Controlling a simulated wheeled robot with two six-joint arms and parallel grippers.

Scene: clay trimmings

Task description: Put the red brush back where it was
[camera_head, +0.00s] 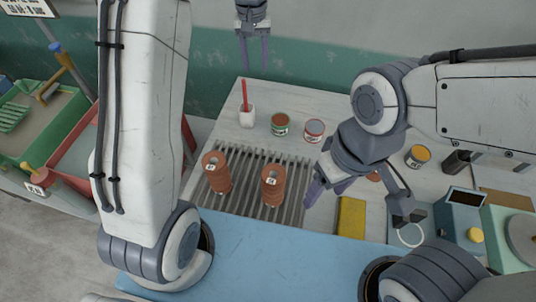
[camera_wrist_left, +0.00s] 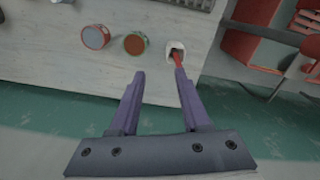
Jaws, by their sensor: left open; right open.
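The red brush (camera_head: 244,95) stands upright in a white cup (camera_head: 247,118) at the back left of the table. My left gripper (camera_head: 254,66) is open and empty, beyond the table's back edge and apart from the cup. In the left wrist view the cup (camera_wrist_left: 169,44) holds the brush (camera_wrist_left: 177,58), whose end shows close to the tip of the right-hand finger of my left gripper (camera_wrist_left: 160,76). I cannot tell whether they touch there. My right gripper (camera_head: 326,194) is open and empty, right of the slatted rack.
Two stacks of terracotta pots (camera_head: 217,172) (camera_head: 272,185) stand on the slatted rack (camera_head: 240,200). A green-labelled can (camera_head: 279,125) and a red-labelled can (camera_head: 314,131) stand right of the cup. A yellow block (camera_head: 351,217) lies in front. Bins stand at the left.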

